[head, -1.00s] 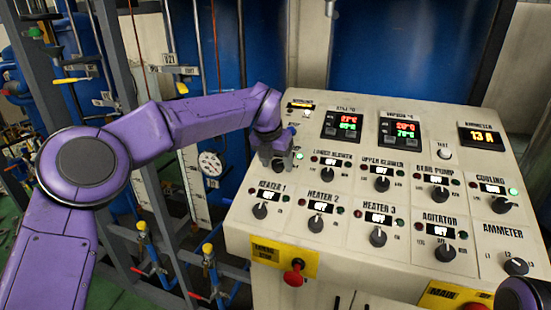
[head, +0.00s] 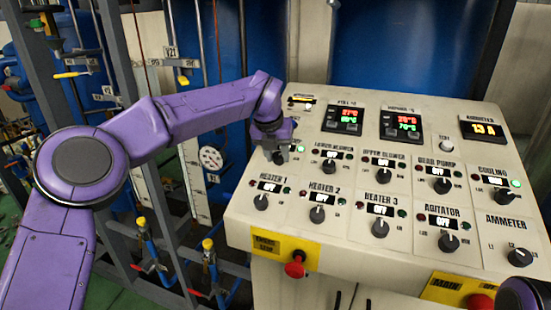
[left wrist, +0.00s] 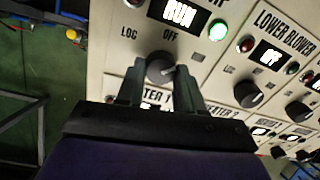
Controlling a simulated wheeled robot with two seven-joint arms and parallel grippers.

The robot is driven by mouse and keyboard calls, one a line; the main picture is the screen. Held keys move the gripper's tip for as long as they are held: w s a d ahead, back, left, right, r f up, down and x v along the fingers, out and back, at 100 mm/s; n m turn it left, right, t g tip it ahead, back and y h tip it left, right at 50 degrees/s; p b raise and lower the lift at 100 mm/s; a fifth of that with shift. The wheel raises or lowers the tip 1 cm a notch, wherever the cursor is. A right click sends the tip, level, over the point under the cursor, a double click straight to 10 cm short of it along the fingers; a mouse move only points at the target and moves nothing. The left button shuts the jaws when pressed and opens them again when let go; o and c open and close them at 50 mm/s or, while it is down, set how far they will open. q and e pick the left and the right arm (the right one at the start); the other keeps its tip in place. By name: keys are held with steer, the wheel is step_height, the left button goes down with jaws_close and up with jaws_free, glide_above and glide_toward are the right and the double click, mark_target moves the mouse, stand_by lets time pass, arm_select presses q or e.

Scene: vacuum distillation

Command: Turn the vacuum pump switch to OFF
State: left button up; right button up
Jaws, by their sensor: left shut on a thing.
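The vacuum pump switch is a dark rotary knob (left wrist: 160,66) at the upper left of the control panel (head: 345,285). Its labels in the left wrist view read LOG and OFF. The display (left wrist: 178,12) above it reads RUN, and the green lamp (left wrist: 218,30) beside it is lit. My left gripper (head: 279,156) is at this switch. In the left wrist view its two fingers (left wrist: 160,80) are closed on the knob's sides. The fingers partly cover the knob, and I cannot tell exactly where its pointer aims. My right gripper is out of view.
Heater 1 knob (head: 261,202) and lower blower knob (head: 329,167) sit close to the switch. A red emergency stop button (head: 295,268) juts from the panel front. Pipes and valves stand left of the panel, with a round gauge (head: 210,158) among them.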

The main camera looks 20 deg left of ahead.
arm_select(q)
steer(key=n+b, duration=0.2)
steer(key=n, duration=0.1)
steer(key=n+b, duration=0.1)
steer(key=shift+f, duration=0.25)
steer(key=n+b, duration=0.1)
steer(key=n, duration=0.1)
steer(key=n+b, duration=0.2)
steer(key=shift+w+d+r+n, duration=0.1)
steer(key=shift+r+n, duration=0.05)
steer(key=shift+n, duration=0.25)
steer(key=o, duration=1)
steer(key=shift+o, duration=0.2)
steer(key=shift+w, duration=0.2)
steer(key=shift+s+r, duration=0.2)
steer(key=shift+r, duration=0.1)
steer(key=v, duration=0.9)
steer(key=shift+s+r, duration=0.2)
steer(key=shift+r, duration=0.1)
